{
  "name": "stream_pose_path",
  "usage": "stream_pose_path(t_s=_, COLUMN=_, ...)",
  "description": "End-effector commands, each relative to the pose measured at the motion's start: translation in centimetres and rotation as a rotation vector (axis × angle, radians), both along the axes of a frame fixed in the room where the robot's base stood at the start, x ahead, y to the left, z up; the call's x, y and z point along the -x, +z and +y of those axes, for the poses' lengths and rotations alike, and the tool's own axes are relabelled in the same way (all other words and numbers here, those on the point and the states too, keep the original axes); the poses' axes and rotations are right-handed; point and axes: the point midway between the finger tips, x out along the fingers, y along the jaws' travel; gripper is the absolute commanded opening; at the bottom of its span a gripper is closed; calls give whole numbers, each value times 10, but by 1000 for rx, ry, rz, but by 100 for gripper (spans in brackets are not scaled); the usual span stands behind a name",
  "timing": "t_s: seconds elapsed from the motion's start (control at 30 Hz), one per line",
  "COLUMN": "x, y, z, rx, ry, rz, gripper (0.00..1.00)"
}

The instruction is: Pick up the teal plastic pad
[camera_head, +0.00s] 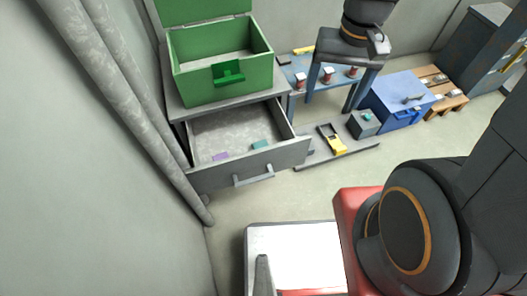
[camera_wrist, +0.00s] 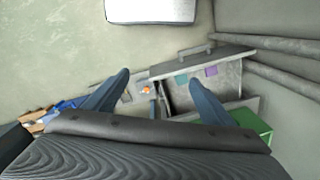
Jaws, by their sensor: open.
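The teal plastic pad (camera_head: 260,144) lies in the open grey drawer (camera_head: 240,124), close to its front panel and right of a purple pad (camera_head: 221,156). In the wrist view the teal pad (camera_wrist: 181,79) shows small and far off, beside the purple pad (camera_wrist: 211,71). My gripper (camera_wrist: 158,80) is open and empty, its two fingers spread wide. It is well away from the drawer and touches neither pad.
An open green box (camera_head: 223,80) stands on the drawer cabinet. A white-topped surface (camera_head: 290,245) is at the bottom of the head view. Blue tables, a stool (camera_head: 347,48) and a blue case (camera_head: 400,95) stand at the back right. Floor (camera_head: 290,190) before the drawer is clear.

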Motion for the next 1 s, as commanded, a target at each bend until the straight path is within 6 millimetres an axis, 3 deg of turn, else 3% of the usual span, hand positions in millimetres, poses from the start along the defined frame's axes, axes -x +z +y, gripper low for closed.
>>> stream_pose_path(t_s=0.03, x=-17, y=-28, z=8, rx=-17, ry=-45, rz=18, gripper=77)
stream_pose_path(t_s=0.27, x=-92, y=-133, z=44, rx=-98, ry=-324, rz=89, gripper=77)
stream_pose_path(t_s=0.4, x=-132, y=-206, z=63, rx=-135, ry=-501, rz=136, gripper=77)
stream_pose_path(t_s=0.7, x=-193, y=-360, z=98, rx=-180, ry=-849, rz=230, gripper=77)
stream_pose_path(t_s=0.77, x=-200, y=-385, z=102, rx=-185, ry=-903, rz=244, gripper=77)
stream_pose_path(t_s=1.0, x=-202, y=-419, z=120, rx=-198, ry=-1043, rz=318, gripper=77)
